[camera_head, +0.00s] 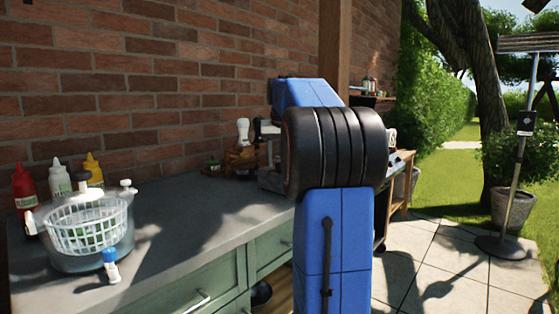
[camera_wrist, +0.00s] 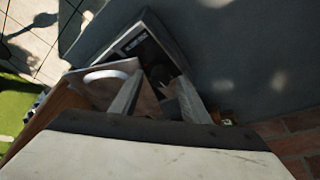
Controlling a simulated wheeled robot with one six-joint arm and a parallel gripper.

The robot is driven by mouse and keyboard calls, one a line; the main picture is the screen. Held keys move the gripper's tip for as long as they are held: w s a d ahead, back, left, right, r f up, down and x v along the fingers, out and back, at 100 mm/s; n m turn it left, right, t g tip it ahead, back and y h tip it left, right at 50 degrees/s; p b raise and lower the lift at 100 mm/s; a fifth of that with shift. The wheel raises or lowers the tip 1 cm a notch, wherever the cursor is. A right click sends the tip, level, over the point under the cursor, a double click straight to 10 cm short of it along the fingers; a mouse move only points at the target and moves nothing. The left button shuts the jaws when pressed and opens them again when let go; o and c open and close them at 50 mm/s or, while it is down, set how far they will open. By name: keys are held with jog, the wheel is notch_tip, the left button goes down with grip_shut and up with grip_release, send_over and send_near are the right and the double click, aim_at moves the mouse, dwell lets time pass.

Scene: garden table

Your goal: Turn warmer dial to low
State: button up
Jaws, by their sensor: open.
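I cannot make out a warmer or its dial for certain in either view. In the head view my blue and black arm covers the middle of the scene and hides my gripper. In the wrist view my gripper (camera_wrist: 158,95) is open, its two grey fingers apart with nothing clearly held between them. Beyond the fingers is a dark box-like item (camera_wrist: 150,45) with a pale label, at the edge of the grey counter. A pale rounded item (camera_wrist: 107,74) lies beside the left finger. Whether either belongs to the warmer cannot be told.
The grey counter (camera_head: 185,215) runs along the brick wall. A white basket (camera_head: 88,228), a red bottle (camera_head: 24,187) and a yellow bottle (camera_head: 92,166) stand at its left. A metal stand (camera_head: 515,180) with a small black panel is on the paving at right.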

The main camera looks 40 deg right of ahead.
jog(key=c, duration=1)
jog(key=m+g, duration=0.1)
jog(key=m, duration=0.1)
jog(key=m+h, duration=0.1)
jog(key=m, duration=0.2)
jog(key=shift+w+a+m+g, duration=0.2)
jog(key=shift+m+g, duration=0.1)
jog(key=shift+g, duration=0.1)
jog(key=m+g, duration=0.1)
jog(key=m, duration=0.1)
jog(key=m+g, duration=0.1)
jog(key=m, duration=0.2)
jog(key=shift+w+h, duration=0.15)
jog(key=shift+h, duration=0.15)
jog(key=shift+m, duration=0.4)
jog(key=o, duration=1)
jog(key=shift+r, duration=0.1)
